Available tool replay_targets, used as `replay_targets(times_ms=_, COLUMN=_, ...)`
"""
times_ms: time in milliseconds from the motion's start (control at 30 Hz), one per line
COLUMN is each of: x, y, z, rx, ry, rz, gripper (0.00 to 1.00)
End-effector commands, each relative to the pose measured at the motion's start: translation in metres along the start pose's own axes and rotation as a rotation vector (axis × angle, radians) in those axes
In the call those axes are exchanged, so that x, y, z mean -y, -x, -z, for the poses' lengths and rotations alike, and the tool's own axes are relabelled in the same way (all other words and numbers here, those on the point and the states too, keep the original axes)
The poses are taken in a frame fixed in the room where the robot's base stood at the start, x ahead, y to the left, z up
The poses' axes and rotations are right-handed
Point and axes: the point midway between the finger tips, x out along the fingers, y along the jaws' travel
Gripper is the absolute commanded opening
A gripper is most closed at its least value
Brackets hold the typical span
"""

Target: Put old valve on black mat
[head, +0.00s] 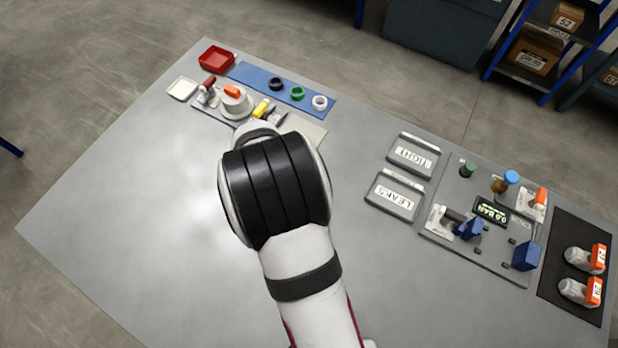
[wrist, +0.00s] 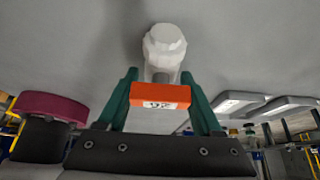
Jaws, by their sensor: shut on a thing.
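My gripper (wrist: 160,88) is shut on a valve (wrist: 165,45) with a pale, faceted body and an orange tag or handle (wrist: 153,97) between the two green fingers. The tag's number is hard to read. In the head view my arm hides the gripper and the held valve. The black mat (head: 578,228) lies at the table's right end, far from my arm. Two pale valves with orange numbered tags, one upper (head: 585,259) and one lower (head: 580,291), lie on its front part. The back part of the mat is bare.
A test bench (head: 470,255) with blue clamps and a pressure display stands left of the mat. Two grey trays, marked TIGHT (head: 432,171) and LEAKS (head: 377,202), lie left of it. A red bin (head: 216,58) and blue strip with rings (head: 250,78) are at the back left. The table's middle is clear.

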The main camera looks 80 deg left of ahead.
Motion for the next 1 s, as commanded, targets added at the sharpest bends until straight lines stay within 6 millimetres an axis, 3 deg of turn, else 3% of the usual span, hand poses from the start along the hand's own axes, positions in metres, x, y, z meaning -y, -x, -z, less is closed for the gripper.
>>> replay_targets(times_ms=100, x=0.0, y=0.0, z=0.0, rx=0.0, ry=0.0, rz=0.0, gripper=0.0)
replay_targets(times_ms=367, x=0.0, y=0.004, z=0.002, rx=0.001, ry=0.0, rz=0.001, gripper=0.0)
replay_targets(times_ms=567, x=0.001, y=0.03, z=0.017, rx=0.002, ry=-0.002, rz=0.003, gripper=0.0)
replay_targets(times_ms=600, x=0.001, y=0.038, z=0.021, rx=0.002, ry=-0.002, rz=0.003, gripper=0.0)
replay_targets(times_ms=1000, x=0.013, y=0.038, z=0.129, rx=0.001, ry=-0.003, rz=0.0, gripper=0.0)
